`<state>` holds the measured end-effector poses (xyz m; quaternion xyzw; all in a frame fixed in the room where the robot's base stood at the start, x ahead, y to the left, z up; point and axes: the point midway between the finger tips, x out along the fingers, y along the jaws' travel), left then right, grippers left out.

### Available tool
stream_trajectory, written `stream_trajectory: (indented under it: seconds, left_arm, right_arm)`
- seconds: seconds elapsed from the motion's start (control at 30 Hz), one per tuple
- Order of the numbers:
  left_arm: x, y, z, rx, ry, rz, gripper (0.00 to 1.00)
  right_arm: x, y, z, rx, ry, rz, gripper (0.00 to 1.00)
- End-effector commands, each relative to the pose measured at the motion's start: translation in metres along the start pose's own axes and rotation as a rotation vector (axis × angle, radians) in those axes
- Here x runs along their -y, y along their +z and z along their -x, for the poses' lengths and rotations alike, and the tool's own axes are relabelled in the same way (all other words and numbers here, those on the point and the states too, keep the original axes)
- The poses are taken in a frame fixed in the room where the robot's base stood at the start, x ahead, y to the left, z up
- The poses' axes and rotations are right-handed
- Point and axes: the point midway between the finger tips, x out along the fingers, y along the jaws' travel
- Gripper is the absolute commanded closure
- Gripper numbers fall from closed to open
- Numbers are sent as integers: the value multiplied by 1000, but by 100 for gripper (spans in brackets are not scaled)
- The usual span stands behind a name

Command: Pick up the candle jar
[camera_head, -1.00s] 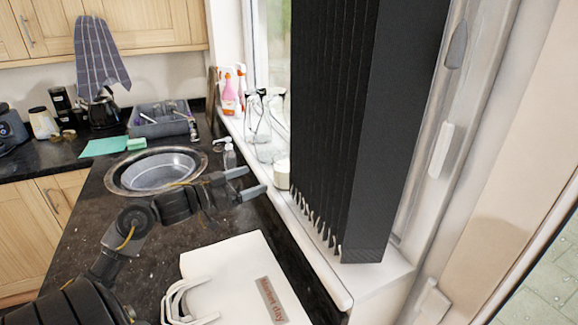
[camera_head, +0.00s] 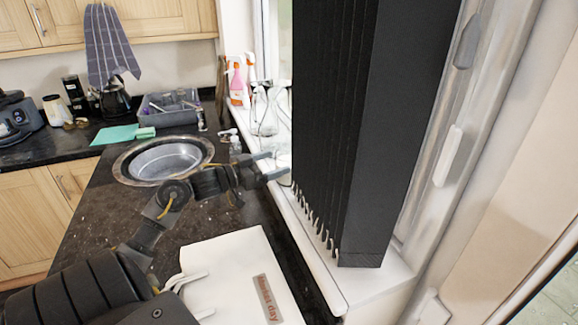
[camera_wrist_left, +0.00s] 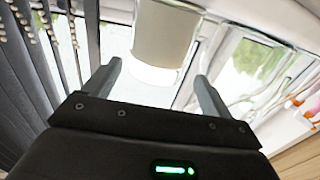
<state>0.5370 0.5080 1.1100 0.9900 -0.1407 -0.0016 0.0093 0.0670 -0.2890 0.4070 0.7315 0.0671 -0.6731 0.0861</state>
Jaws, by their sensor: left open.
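In the head view the jar is hard to make out against the pale sill by the fingertips. My right gripper is not in view.
A black blind (camera_head: 370,120) stands close to the right of the gripper. Glass bottles (camera_head: 268,110) and spray bottles (camera_head: 238,80) stand further back on the sill.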

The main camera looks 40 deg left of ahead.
Motion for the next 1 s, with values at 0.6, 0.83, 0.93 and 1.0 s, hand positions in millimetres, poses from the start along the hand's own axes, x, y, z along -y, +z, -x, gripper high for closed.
stream_trajectory:
  seconds: [0.6, 0.83, 0.93, 1.0]
  left_arm:
    - [-2, -4, -56, -1, 4, 0, 15]
    - [-2, -2, -57, 0, 4, -1, 15]
    - [-2, -2, -57, 0, 4, -1, 29]
    - [-2, -2, -57, 0, 4, -1, 38]
  right_arm:
    - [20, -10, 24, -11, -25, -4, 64]
    - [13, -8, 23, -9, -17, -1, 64]
    - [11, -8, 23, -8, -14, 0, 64]
    - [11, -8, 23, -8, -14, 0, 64]
